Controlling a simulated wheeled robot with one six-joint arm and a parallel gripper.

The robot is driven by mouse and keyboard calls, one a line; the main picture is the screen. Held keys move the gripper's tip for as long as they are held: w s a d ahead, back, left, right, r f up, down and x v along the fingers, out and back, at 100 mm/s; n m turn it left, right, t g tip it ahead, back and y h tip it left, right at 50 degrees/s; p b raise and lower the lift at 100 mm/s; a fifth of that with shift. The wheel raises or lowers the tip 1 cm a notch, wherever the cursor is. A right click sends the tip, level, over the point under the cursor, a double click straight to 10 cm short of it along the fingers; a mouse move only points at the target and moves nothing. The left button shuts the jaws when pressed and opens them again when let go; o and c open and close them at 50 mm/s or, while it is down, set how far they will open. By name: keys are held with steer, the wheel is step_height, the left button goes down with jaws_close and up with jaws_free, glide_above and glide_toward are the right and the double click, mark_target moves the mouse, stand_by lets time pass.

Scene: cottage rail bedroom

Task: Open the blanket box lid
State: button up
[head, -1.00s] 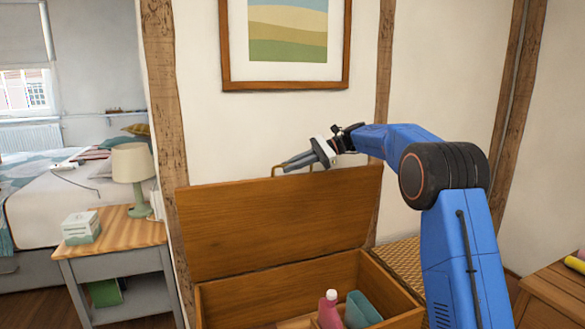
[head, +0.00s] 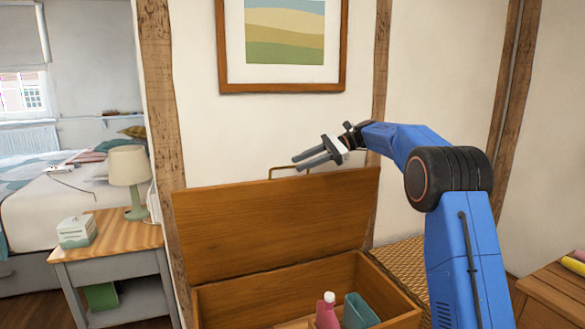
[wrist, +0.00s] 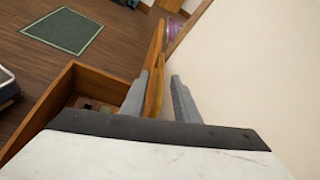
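The wooden blanket box (head: 396,300) stands against the wall with its lid (head: 275,228) raised nearly upright, so the inside shows. A thin brass-coloured handle (head: 272,172) sticks up at the lid's top edge. My gripper (head: 297,160) is just above the lid's top edge, close to the handle, with its two fingers apart. In the wrist view the open fingers (wrist: 160,98) appear either side of the lid's edge (wrist: 154,62) in the picture, with nothing visibly gripped. Whether a finger touches the handle is hard to tell.
A pink bottle (head: 327,312) and a teal container (head: 358,311) are in the box. A nightstand (head: 108,262) with a lamp (head: 128,170) stands left. A framed picture (head: 226,80) hangs above. A wooden table (head: 555,296) is at the right.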

steer(key=v, duration=1.2)
steer(key=shift+s, duration=0.1)
steer(key=s+f+n+t+h, duration=0.2)
steer(key=s+h, duration=0.2)
steer(key=s, duration=1)
steer(key=s+f+n+t+h, duration=0.2)
steer(key=s+h, duration=0.1)
steer(key=s, duration=1.2)
steer(key=s+d+f+n+t+h, duration=0.1)
steer(key=s+d+f+n+h, duration=0.2)
steer(key=s+f, duration=0.7)
steer(key=s+d+f+n+t+h, duration=0.2)
steer(key=s+d+f, duration=0.5)
steer(key=s, duration=1.2)
step_height(320, 180, down, 4)
steer(key=shift+f+n+h, duration=0.15)
steer(key=shift+n+h, duration=0.65)
steer(key=shift+n, duration=0.4)
steer(key=shift+s, duration=0.1)
